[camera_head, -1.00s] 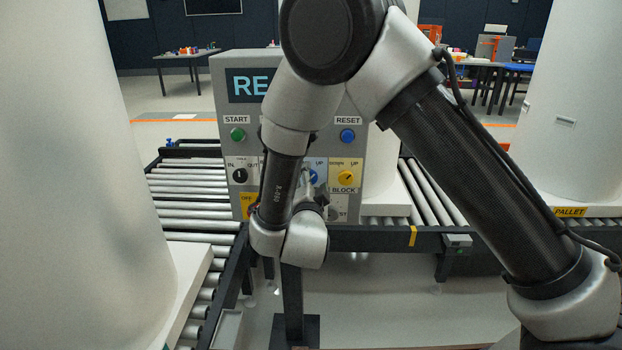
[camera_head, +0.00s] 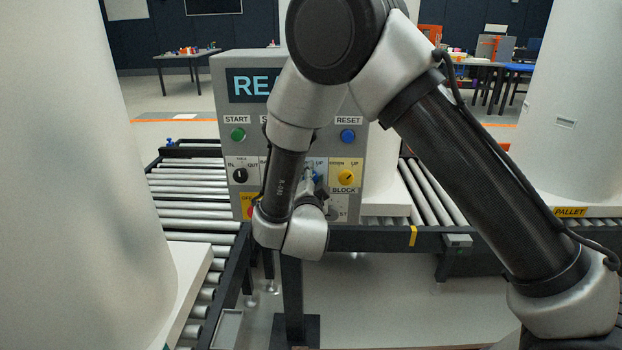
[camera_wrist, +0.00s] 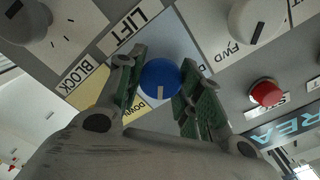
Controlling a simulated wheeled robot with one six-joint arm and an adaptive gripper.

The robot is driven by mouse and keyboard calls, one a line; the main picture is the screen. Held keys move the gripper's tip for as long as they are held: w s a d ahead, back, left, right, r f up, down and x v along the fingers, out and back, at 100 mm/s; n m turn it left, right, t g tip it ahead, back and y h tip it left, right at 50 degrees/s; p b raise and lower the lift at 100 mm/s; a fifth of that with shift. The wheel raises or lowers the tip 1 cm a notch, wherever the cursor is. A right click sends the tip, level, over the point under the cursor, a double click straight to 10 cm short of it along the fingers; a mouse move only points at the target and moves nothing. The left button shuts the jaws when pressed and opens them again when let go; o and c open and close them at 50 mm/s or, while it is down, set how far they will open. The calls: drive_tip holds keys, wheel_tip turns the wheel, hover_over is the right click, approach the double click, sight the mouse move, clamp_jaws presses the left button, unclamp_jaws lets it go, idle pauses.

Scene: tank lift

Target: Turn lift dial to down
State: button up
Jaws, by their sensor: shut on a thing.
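The blue lift dial (camera_wrist: 160,78) sits on the grey control panel, by the LIFT label in the wrist view. Its white mark points to the bottom of that picture, and the DOWN label lies at its lower left. My gripper (camera_wrist: 162,82) has one green-padded finger on each side of the dial and is shut on it. In the head view, the panel (camera_head: 222,140) stands behind my arm. Only a bit of the blue dial (camera_head: 317,179) shows there, and my wrist hides much of the gripper.
The yellow BLOCK dial (camera_head: 346,177) is just right of the lift dial. A red button (camera_wrist: 266,92) and a grey FWD dial (camera_wrist: 256,20) are close by in the wrist view. Roller conveyors (camera_head: 190,190) and large white tanks (camera_head: 75,190) flank the panel.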

drive_tip(key=shift+n, duration=0.3)
drive_tip(key=n, duration=0.7)
drive_tip(key=shift+n, duration=0.3)
drive_tip(key=n, duration=0.3)
drive_tip(key=shift+a+n, duration=0.1)
drive_tip(key=shift+n, duration=2.1)
drive_tip(key=o, duration=1)
drive_tip(key=shift+o, duration=0.2)
